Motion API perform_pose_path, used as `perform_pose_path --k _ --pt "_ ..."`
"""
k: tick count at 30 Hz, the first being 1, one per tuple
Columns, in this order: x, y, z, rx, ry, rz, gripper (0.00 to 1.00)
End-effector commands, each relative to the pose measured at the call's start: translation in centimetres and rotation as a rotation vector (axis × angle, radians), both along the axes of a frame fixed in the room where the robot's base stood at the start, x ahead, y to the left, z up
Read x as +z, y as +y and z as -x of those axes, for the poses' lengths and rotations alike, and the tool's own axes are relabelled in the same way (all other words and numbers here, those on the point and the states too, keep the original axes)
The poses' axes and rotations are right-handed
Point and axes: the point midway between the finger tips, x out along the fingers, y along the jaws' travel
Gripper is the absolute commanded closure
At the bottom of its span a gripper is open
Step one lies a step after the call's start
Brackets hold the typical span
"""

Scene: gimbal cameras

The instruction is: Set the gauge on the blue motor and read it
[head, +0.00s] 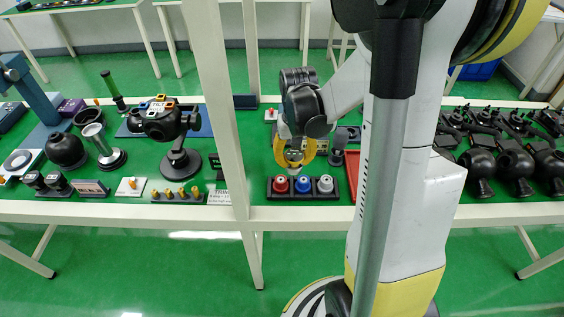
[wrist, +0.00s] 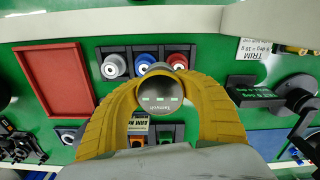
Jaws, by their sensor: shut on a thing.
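My gripper (head: 294,158) has yellow fingers and is shut on a round grey gauge (wrist: 158,98), with a finger on either side of it. The gauge face shows small greenish marks, too small to read. The blue motor (head: 303,184) sits in a dark rack between a red motor and a grey one. In the wrist view the blue motor (wrist: 146,62) lies just beyond the gauge's far edge, which appears between the blue and red motors. I cannot tell whether the gauge touches a motor.
The red motor (wrist: 178,61) and grey motor (wrist: 114,66) flank the blue one. An empty red tray (wrist: 56,82) lies beside the rack. A black stand (head: 181,160) with a gimbal camera is to the left. Several black camera units (head: 515,165) crowd the right.

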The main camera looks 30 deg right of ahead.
Motion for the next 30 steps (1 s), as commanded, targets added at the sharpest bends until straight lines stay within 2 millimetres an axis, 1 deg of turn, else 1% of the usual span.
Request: perform_pose_path --k 1,4,9,11,13,18,20,30 --pt "1.2 -0.9 1.1 -0.007 0.0 0.0 1.0" --pt "2.6 -2.5 2.8 -0.005 0.0 0.0 1.0" --pt "4.1 -4.4 4.8 -0.004 0.0 0.0 1.0" --pt "4.2 -4.7 5.0 -0.001 0.002 -0.001 1.0" --pt "3.6 -4.7 4.5 0.005 0.01 -0.005 1.0" --pt "1.3 -3.7 1.9 0.016 0.042 -0.017 1.0" --pt "0.9 -3.4 1.4 0.018 0.049 -0.019 1.0" --pt "1.0 -3.2 1.1 0.016 0.052 -0.019 1.0"
